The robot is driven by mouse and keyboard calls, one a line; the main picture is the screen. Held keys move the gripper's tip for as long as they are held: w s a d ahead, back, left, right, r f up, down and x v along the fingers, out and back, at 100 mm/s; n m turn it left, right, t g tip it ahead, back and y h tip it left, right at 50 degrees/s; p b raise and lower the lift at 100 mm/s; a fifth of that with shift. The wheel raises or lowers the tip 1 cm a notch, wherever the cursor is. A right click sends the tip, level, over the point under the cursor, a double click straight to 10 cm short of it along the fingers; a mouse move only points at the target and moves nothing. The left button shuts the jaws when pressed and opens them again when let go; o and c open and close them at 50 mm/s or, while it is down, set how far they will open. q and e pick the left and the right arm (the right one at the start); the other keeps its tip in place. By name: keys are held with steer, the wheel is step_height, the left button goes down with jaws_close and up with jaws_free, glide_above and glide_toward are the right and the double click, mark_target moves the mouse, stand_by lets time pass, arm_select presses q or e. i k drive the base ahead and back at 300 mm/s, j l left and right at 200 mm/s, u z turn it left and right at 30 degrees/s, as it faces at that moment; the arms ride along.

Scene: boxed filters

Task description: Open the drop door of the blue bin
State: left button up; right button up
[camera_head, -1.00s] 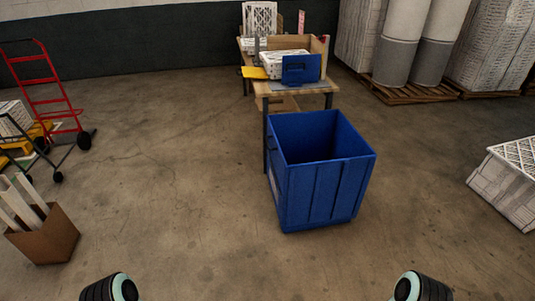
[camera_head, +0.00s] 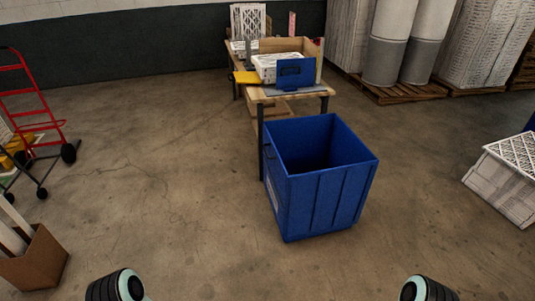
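The blue bin (camera_head: 325,197) stands upright on the concrete floor just right of the middle, in front of a wooden table. Its top is open and the inside looks dark and empty. Its near wall is ribbed and stands upright; I cannot make out a separate door edge or latch on it. A pale label shows on its left side. Parts of my two arms show at the bottom edge, left and right of the bin and well apart from it. Neither gripper's fingers are in view.
The wooden table (camera_head: 258,95) behind the bin carries boxes and a blue holder (camera_head: 296,74). A red hand truck (camera_head: 30,105) and a cardboard box (camera_head: 36,260) stand at left. A white filter box (camera_head: 508,180) lies at right. The floor around the bin's front is clear.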

mark_target(279, 172)
steer(key=i+j+z, duration=0.1)
steer(key=i+j, duration=0.25)
steer(key=i+j+z, duration=0.1)
steer(key=i+j, duration=0.3)
steer(key=i+j+z, duration=0.1)
steer(key=i+j, duration=0.3)
steer(key=i+j+z, duration=0.1)
steer(key=i+j, duration=0.25)
steer(key=i+j+z, duration=0.1)
steer(key=i+j, duration=0.2)
steer(key=j, duration=0.25)
steer(key=i+j+z, duration=0.15)
steer(key=i+j, duration=0.15)
steer(key=j, duration=0.2)
steer(key=i+j+z, duration=0.1)
steer(key=i+j, duration=0.2)
steer(key=j, duration=0.2)
steer(key=i+j+z, duration=0.1)
steer(key=i+j, duration=0.2)
steer(key=j, duration=0.25)
